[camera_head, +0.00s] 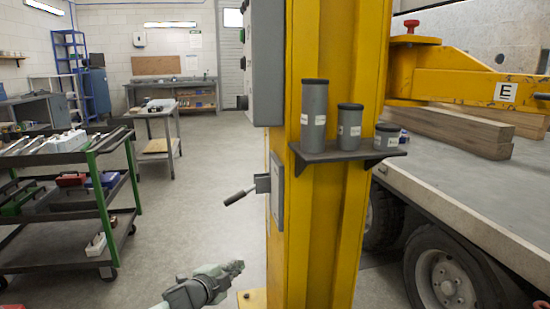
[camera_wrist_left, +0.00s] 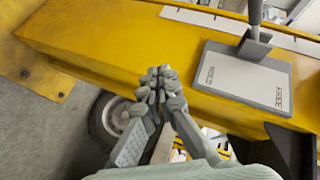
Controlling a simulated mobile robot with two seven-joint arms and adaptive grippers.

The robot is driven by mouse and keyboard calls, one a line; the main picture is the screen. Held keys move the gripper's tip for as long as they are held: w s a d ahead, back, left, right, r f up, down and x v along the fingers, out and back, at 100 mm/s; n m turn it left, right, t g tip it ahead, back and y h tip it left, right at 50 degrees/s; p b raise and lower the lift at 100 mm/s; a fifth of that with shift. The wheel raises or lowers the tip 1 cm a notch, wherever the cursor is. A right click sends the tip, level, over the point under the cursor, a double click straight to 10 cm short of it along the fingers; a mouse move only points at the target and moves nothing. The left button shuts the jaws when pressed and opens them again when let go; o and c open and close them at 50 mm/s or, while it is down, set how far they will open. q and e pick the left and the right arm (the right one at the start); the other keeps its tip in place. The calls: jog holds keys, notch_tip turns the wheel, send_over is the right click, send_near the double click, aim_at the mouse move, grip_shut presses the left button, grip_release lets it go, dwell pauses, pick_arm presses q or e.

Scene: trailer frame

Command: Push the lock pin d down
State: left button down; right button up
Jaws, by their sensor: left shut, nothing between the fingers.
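A pin with a red knob (camera_head: 411,24) stands upright on the yellow bracket at the upper right in the head view. No letter d shows; an E label (camera_head: 504,92) is on the yellow arm near it. I cannot tell whether this is lock pin d. My left gripper (camera_head: 236,267) is low at the bottom centre, left of the yellow post, far below and left of the red knob. In the left wrist view its fingers (camera_wrist_left: 158,80) are together and empty, in front of the yellow post. My right gripper is not in view.
The yellow post (camera_head: 312,225) carries a grey lever (camera_head: 240,195) on a plate; the wrist view shows this plate (camera_wrist_left: 240,76) marked FREE. A shelf (camera_head: 347,154) holds three grey canisters. The trailer bed (camera_head: 470,170) is right, a tool cart (camera_head: 70,265) left. Floor between is clear.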

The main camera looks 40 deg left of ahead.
pick_arm(q)
jog(key=s+d+f+n+g, duration=0.3)
jog(key=s+d+f, duration=0.15)
jog(key=f, duration=0.45)
jog(key=s+d+f+n+g, duration=0.2)
jog(key=s+d+f+n, duration=0.15)
jog(key=s+f, duration=0.35)
jog(key=s+d+f+n+g+h, duration=0.1)
jog(key=s+d+f+g, duration=0.1)
jog(key=s+d+f, duration=0.3)
jog(key=s+d+f+n+g+h, duration=0.1)
jog(key=s+d+f, duration=0.4)
jog(key=d, duration=0.5)
jog(key=s+n+g, duration=0.1)
jog(key=g, duration=0.1)
jog(key=shift+s+f+g, duration=0.25)
jog(key=shift+s+g, duration=0.05)
jog(key=shift+s, duration=0.05)
jog(key=shift+w, duration=0.1)
